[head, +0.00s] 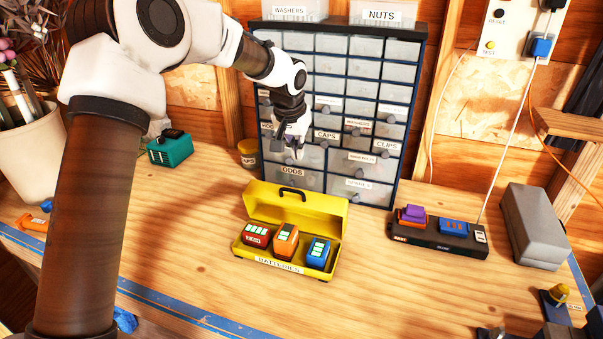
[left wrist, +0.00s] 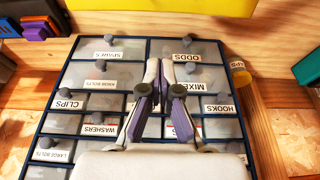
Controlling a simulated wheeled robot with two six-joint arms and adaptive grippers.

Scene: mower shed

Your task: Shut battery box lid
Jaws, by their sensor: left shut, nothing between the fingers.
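The yellow battery box (head: 263,263) stands on the workbench with its lid (head: 315,208) raised at the back, a black handle on top. A red, an orange and a blue battery (head: 318,252) sit upright inside it. Part of the yellow box also shows at the top edge of the left wrist view (left wrist: 190,6). My left gripper (head: 294,153) is above and behind the raised lid, apart from it, in front of the drawer cabinet. Its fingers are together and empty in the left wrist view (left wrist: 155,68). My right gripper is not in view.
The drawer cabinet (head: 391,110) stands close behind the box. A charger (head: 439,235) with purple and blue batteries and a grey case (head: 532,225) are to the right. A teal battery (head: 170,150) and a small jar (head: 247,151) are at the back left.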

